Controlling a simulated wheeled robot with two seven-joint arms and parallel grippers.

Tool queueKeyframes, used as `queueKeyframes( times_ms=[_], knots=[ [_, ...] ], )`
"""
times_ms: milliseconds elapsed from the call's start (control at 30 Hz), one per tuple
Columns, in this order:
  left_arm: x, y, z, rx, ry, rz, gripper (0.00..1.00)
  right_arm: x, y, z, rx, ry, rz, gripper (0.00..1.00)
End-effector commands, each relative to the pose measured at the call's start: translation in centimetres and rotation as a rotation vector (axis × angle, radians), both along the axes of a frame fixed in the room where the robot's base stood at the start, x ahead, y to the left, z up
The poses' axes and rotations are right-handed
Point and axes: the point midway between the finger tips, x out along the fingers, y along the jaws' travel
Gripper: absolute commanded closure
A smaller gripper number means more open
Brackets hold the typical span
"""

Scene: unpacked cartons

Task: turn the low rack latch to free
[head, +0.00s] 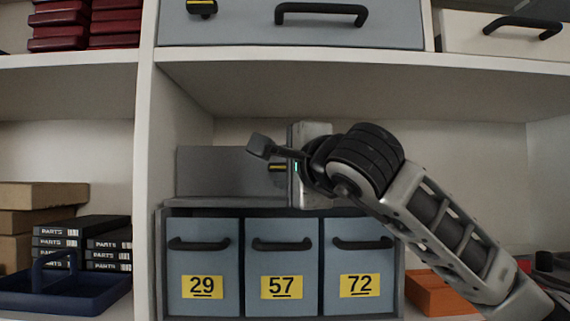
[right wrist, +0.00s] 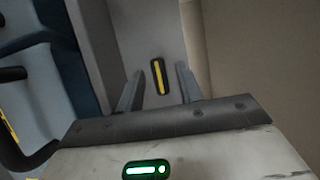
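The low rack latch (head: 277,168) is a small dark handle with a yellow stripe on the grey panel above the numbered drawers. My right gripper (head: 270,160) is open and empty in front of the panel. In the right wrist view its fingers (right wrist: 159,88) stand apart, one on each side of the latch, with gaps showing. My left gripper is not in view.
The low rack (head: 160,265) holds blue-grey drawers labelled 29, 57 and 72, with black handles. Another yellow-striped latch (head: 202,7) is on the shelf above. An orange box (head: 432,297) lies right, and a blue tray (head: 70,290) lies left. A shelf board runs above my right gripper.

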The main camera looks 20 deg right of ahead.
Motion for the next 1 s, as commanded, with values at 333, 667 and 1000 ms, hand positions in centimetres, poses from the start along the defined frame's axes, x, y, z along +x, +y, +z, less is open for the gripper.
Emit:
queueKeyframes(
  times_ms=[333, 667, 1000],
  knots=[
    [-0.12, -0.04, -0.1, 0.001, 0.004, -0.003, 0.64, -0.02, 0.0, -0.03, 0.0, 0.0, 0.0, 1.0],
    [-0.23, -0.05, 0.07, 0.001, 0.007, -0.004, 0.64, -0.02, -0.03, 0.05, -0.026, 0.009, -0.002, 1.0],
    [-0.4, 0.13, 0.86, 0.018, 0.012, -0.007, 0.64, -0.01, -0.08, 0.46, -0.22, 0.063, -0.004, 1.0]
  ],
)
